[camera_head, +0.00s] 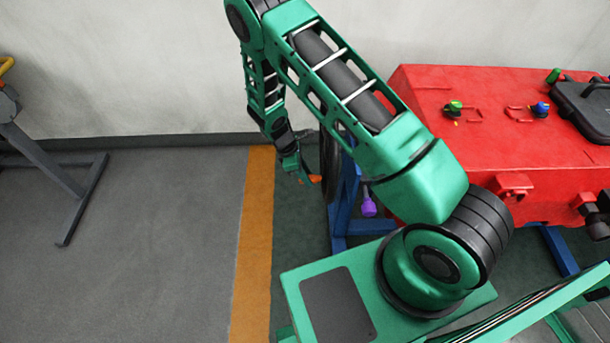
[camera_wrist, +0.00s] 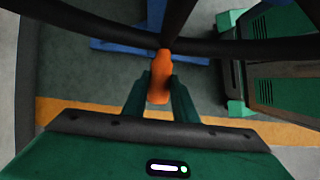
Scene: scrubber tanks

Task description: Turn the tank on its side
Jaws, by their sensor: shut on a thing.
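The red tank (camera_head: 480,165) rests on a blue stand (camera_head: 347,200) at the right of the head view, with its top face up. A dark handwheel (camera_head: 329,165) stands at the tank's left end, mostly hidden behind my arm. My gripper (camera_head: 303,172) is low beside the wheel. In the wrist view, the two green fingers of my gripper (camera_wrist: 160,88) are shut on an orange handle (camera_wrist: 160,68) on the wheel. Dark spokes and rim (camera_wrist: 245,46) of the wheel cross the top of that view.
A green valve (camera_head: 453,107), a blue valve (camera_head: 541,108) and a black lid (camera_head: 588,105) are on the tank's top. A purple knob (camera_head: 369,206) hangs by the stand. A grey metal frame (camera_head: 45,160) stands at far left.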

